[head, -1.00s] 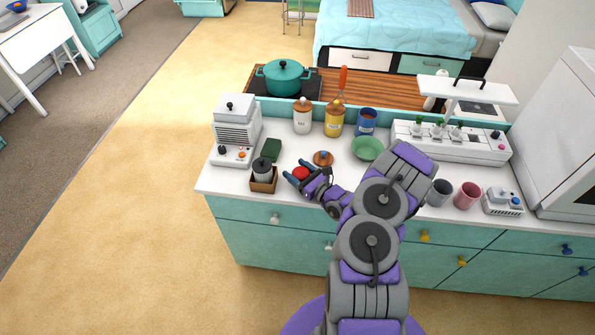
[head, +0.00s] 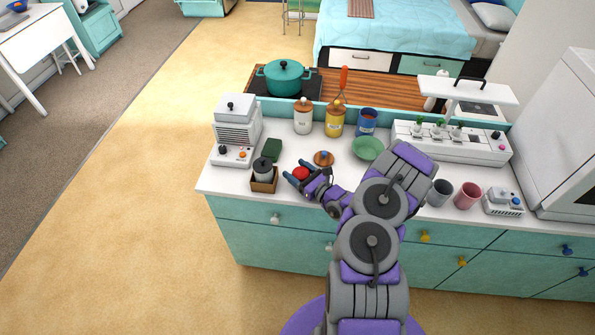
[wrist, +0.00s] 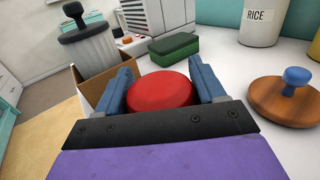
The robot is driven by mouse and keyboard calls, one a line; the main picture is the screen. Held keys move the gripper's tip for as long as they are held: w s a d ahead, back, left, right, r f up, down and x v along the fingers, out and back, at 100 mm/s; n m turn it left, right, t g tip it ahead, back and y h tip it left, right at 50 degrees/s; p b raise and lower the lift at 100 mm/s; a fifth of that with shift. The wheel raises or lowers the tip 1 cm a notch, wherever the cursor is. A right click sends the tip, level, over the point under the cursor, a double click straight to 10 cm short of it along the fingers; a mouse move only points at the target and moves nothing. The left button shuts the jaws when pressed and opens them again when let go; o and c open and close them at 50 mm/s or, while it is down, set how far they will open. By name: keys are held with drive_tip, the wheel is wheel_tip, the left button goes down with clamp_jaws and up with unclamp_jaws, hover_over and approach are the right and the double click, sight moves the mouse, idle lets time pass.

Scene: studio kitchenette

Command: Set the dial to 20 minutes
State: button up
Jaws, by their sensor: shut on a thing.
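A red round dial (head: 301,173) sits on the white counter, near its front edge and left end. My gripper (head: 298,175) is low at the counter and shut on the dial. In the wrist view the dial (wrist: 160,90) shows as a smooth red disc between the two blue fingers of my gripper (wrist: 159,78), one finger at each side. No minute marks or pointer can be read, so its setting cannot be told. Its lower front part is hidden behind the gripper's dark bar.
A brown box with a grey lidded canister (head: 263,168) stands close left of my gripper. A green block (head: 272,149) lies behind it. A wooden lid with a blue knob (head: 323,158) and a green bowl (head: 368,148) are near on the right. Jars (head: 303,118) stand behind.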

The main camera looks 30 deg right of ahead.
drive_tip(key=o, duration=1)
drive_tip(key=shift+s, duration=0.1)
drive_tip(key=p+v, duration=0.3)
drive_tip(key=v, duration=1.4)
drive_tip(key=shift+d+f, duration=0.15)
drive_tip(key=shift+d, duration=0.05)
drive_tip(key=shift+a, duration=0.1)
